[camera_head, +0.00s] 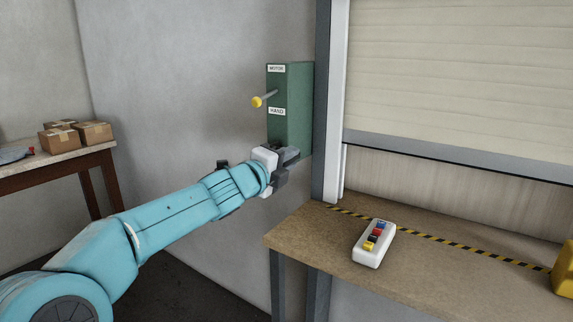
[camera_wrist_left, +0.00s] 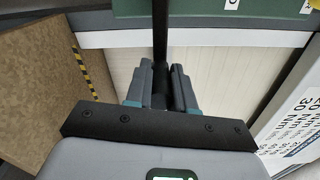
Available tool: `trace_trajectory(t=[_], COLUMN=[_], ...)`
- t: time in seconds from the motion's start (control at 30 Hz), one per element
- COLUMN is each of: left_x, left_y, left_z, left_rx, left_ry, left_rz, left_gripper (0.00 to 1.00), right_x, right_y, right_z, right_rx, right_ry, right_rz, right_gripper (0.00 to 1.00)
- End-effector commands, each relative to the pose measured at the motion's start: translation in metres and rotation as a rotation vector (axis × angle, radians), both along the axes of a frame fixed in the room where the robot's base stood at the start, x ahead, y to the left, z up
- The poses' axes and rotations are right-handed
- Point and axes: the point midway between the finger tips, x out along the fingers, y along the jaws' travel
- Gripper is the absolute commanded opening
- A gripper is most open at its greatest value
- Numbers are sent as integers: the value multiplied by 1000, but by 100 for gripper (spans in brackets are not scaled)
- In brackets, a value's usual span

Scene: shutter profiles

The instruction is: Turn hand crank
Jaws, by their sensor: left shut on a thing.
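A green box (camera_head: 292,105) labelled MOTOR and HAND is mounted beside the shutter frame, with a yellow-knobbed lever (camera_head: 258,101) sticking out between the two labels. My left gripper (camera_head: 287,157) is at the box's lower end. In the left wrist view a dark bar (camera_wrist_left: 160,38), which looks like the hand crank, runs from the green box (camera_wrist_left: 190,9) down between the fingers. The left gripper (camera_wrist_left: 162,88) is shut on this bar. In the head view the crank is hidden behind the gripper. My right gripper is not in view.
A cream roller shutter (camera_head: 460,75) stands right of the box. Below it a brown counter (camera_head: 320,240) bears a white control box (camera_head: 373,244) with coloured buttons and a black-yellow strip. A yellow object (camera_head: 563,268) is at the right edge. Cartons (camera_head: 75,134) sit on a table far left.

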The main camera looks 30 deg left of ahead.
Motion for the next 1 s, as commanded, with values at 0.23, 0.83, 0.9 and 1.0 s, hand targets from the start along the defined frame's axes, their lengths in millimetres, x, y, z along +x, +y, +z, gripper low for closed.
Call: trace_trajectory(t=[0.23, 0.83, 0.9, 1.0], left_x=[0, 2, 2, 2], left_y=[2, 22, 25, 28], left_z=[-21, -54, -56, -58], left_rx=[233, 763, 807, 861], left_ry=[-18, -58, -62, -67], left_rz=[3, 4, 3, 3], left_gripper=[0, 0, 0, 0], right_x=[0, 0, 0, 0], right_y=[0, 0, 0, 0], right_z=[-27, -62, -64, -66], right_rx=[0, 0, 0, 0], right_ry=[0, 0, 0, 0], right_rz=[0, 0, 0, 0], right_gripper=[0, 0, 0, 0])
